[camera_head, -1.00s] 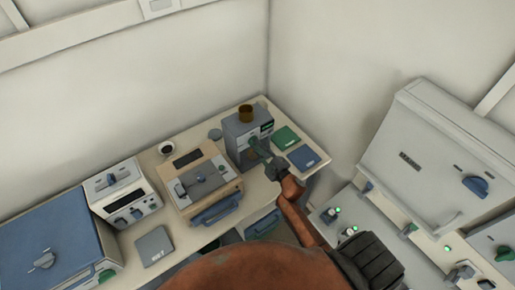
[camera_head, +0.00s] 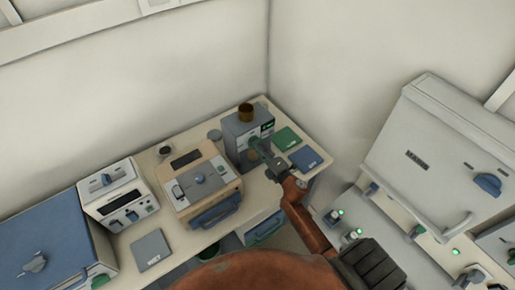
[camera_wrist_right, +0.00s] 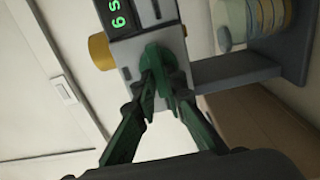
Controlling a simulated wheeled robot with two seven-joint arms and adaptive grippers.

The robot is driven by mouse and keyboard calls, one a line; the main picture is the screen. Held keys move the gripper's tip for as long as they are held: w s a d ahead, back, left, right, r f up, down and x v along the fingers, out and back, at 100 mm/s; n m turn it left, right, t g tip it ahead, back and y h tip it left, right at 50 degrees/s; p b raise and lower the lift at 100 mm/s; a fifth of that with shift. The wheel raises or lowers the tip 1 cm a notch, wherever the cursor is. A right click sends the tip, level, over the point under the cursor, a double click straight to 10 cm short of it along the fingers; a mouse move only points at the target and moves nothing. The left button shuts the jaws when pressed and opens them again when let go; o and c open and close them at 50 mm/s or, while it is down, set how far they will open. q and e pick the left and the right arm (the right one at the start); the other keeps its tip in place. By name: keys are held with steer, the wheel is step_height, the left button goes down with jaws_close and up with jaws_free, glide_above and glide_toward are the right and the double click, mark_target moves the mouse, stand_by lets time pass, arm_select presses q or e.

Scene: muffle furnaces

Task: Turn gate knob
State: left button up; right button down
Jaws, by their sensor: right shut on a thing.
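The gate knob (camera_wrist_right: 157,58) is a green knob on the front of a small grey device (camera_head: 240,134) with a green-lit display and a brown cup on top. My right gripper (camera_wrist_right: 163,78) is shut on the knob, its two dark green fingers on either side of it in the wrist view. In the head view my right gripper (camera_head: 260,148) reaches the device's front from the lower right and hides most of the knob. My left gripper is not in view.
Green (camera_head: 286,138) and blue (camera_head: 305,158) pads lie right of the device. A beige-topped box (camera_head: 205,180) with a blue handle stands to its left. A large grey furnace (camera_head: 440,150) stands at the right. Walls close off the corner behind.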

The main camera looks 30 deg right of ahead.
steer(key=shift+f, duration=0.1)
stand_by(0.3)
steer(key=c, duration=2)
jaws_free()
steer(key=s, duration=0.8)
steer(key=s+d, duration=0.1)
steer(key=s, duration=0.3)
